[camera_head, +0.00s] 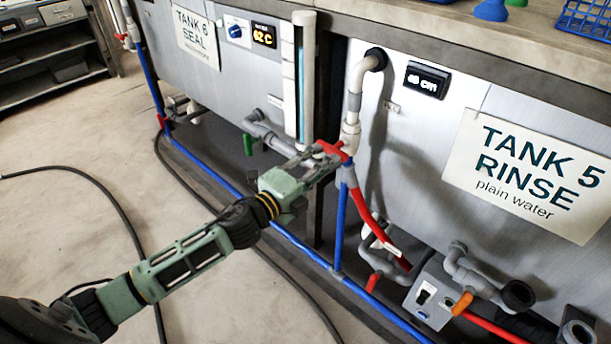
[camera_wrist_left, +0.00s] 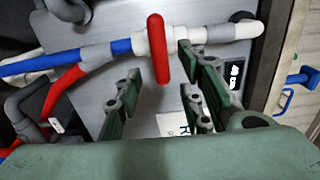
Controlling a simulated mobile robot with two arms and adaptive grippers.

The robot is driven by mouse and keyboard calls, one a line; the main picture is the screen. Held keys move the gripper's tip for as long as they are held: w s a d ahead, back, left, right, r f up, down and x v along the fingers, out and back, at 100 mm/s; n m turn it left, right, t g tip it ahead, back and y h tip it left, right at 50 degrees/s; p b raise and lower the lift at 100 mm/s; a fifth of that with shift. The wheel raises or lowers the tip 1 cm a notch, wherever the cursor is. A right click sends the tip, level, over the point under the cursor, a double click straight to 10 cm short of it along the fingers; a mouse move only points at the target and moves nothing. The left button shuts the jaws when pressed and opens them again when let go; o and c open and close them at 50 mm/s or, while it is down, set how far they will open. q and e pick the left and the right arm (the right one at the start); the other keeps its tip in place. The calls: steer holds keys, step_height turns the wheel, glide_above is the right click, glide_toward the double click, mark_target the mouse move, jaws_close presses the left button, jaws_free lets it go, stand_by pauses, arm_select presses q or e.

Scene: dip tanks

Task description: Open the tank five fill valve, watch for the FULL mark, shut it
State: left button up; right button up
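The tank five fill valve has a red lever (camera_head: 332,152) on the white and grey pipe that runs into tank five (camera_head: 405,150). In the left wrist view the red lever (camera_wrist_left: 158,50) lies across the pipe. My left gripper (camera_head: 318,167) is just in front of the lever. In the left wrist view its two fingers (camera_wrist_left: 157,92) are spread, with the lever's near end in or over the gap; I see no clear contact. A sign (camera_head: 535,175) reads "TANK 5 RINSE plain water". The FULL mark cannot be made out. My right gripper is not in view.
A vertical sight tube (camera_head: 306,80) stands between tank five and tank six (camera_head: 185,55). A small display (camera_head: 427,79) on tank five is hard to read. Blue pipe (camera_head: 300,244) runs low along the tanks. A dark hose (camera_head: 110,195) lies on the open floor.

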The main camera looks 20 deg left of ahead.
arm_select(q)
steer(key=shift+v, duration=2.9)
